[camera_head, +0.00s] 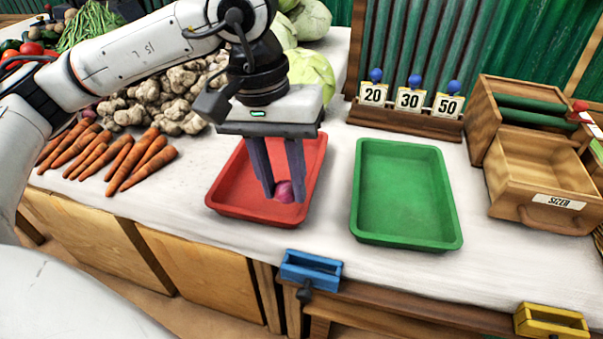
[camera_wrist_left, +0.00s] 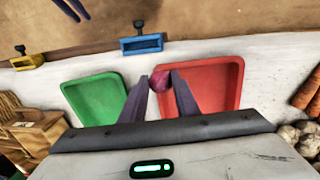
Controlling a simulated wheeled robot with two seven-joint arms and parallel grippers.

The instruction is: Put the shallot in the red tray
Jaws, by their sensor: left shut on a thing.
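The shallot (camera_head: 284,191) is small and pink-purple. My left gripper (camera_head: 284,194) points down over the red tray (camera_head: 228,192) and is shut on the shallot. In the head view the shallot shows low between the fingertips, over the tray's lower right part; I cannot tell whether it touches the tray floor. In the left wrist view the shallot (camera_wrist_left: 159,81) sits between the two finger ends (camera_wrist_left: 158,82), with the red tray (camera_wrist_left: 215,80) behind and to its right. My right gripper is not clearly seen in the head view; a dark two-pronged shape (camera_wrist_left: 72,8) shows at the top of the wrist view.
A green tray (camera_head: 405,237) lies to the right of the red one. Carrots (camera_head: 130,160) and ginger (camera_head: 165,95) lie to the left. A number rack (camera_head: 405,118) and a wooden sizer box (camera_head: 545,180) stand behind and right. A blue holder (camera_head: 311,270) is on the front edge.

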